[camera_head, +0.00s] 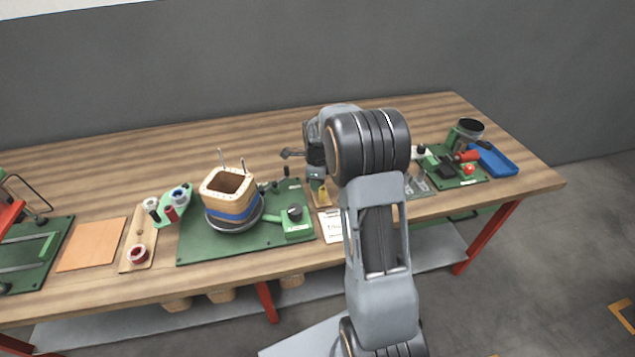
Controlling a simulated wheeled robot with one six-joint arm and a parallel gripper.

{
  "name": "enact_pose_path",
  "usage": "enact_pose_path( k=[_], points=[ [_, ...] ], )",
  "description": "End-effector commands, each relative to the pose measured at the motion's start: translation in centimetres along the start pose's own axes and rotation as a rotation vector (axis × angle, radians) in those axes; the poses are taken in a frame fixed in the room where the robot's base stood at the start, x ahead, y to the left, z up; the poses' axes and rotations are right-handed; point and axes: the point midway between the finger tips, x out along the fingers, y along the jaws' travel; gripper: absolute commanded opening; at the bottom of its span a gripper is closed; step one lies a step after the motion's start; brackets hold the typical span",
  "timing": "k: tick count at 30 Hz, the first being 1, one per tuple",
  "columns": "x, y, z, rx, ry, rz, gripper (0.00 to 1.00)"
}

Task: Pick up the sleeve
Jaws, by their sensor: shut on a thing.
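My gripper (316,171) is low over the middle of the table, partly hidden by my own wrist. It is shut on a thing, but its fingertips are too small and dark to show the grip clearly. A small yellow piece (322,197), perhaps the sleeve, is directly below the fingers, over a narrow wooden board. I cannot tell whether it touches the board. No other thing is clearly recognisable as the sleeve.
A coil former (229,190) with a blue band stands on a green mat (200,248) left of my gripper. A green-based knob unit (296,222) and a white card (333,229) are close by. A blue tray (497,161) and dark cup (470,127) are at right.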

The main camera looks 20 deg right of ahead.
Motion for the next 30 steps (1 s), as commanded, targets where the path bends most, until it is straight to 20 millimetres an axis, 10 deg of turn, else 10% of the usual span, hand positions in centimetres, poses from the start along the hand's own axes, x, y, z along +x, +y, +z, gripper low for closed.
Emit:
enact_pose_path(
  k=[12, 30],
  points=[
    [-3.3, -0.1, 0.0, 0.000, -0.002, -0.005, 0.00],
    [-11.4, 10.3, 0.6, -0.003, -0.001, -0.002, 0.00]
  ],
)
